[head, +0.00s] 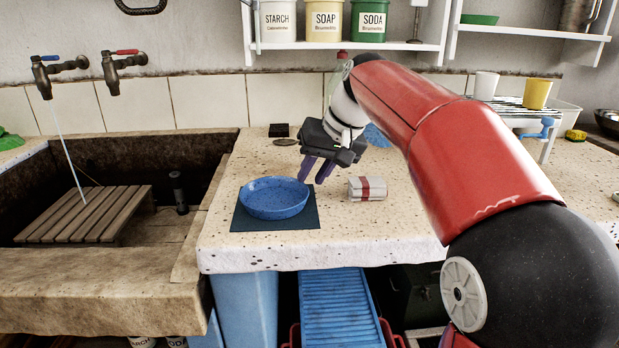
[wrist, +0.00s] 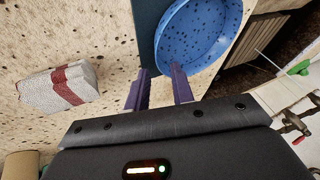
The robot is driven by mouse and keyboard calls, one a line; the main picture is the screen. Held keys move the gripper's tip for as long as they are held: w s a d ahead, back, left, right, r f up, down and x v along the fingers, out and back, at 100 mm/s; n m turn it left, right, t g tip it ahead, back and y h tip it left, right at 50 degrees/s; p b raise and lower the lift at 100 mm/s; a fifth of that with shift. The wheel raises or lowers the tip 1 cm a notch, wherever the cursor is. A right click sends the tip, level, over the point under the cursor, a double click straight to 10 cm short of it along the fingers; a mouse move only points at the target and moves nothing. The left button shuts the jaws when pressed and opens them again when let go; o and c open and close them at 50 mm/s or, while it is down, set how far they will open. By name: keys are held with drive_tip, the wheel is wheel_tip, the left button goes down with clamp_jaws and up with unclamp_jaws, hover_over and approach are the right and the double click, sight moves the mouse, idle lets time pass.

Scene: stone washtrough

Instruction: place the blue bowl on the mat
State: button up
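The blue speckled bowl (head: 275,198) stands upright on the dark teal mat (head: 245,222) near the front of the stone counter. In the wrist view the bowl (wrist: 200,35) is at the upper right, with a strip of the mat (wrist: 146,40) beside it. My gripper (head: 312,178) is tilted at the bowl's right, back side. Its two purple fingers are apart with nothing held between them. In the wrist view the fingertips (wrist: 162,71) are close to the bowl's rim; I cannot tell whether they touch it.
A wrapped package with a red band (head: 367,188) lies right of the mat. The stone trough (head: 60,275), holding a slatted wooden rack (head: 85,215), is on the left. A rack with cups (head: 537,93) stands at the back right. The counter front right of the mat is clear.

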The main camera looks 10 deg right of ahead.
drive_tip(key=p+v, duration=0.1)
drive_tip(key=v, duration=0.8)
drive_tip(key=s+d+f+t+h, duration=0.1)
drive_tip(key=s+d+f+h, duration=0.1)
drive_tip(key=s+f, duration=0.9)
drive_tip(key=s+d+f+m+h, duration=0.1)
drive_tip(key=s+d+f+h, duration=0.1)
drive_tip(key=s+f, duration=0.9)
drive_tip(key=shift+s+d+m+t, duration=0.3)
drive_tip(key=shift+s+d+t, duration=0.1)
drive_tip(key=shift+s, duration=0.7)
drive_tip(key=shift+a, duration=0.1)
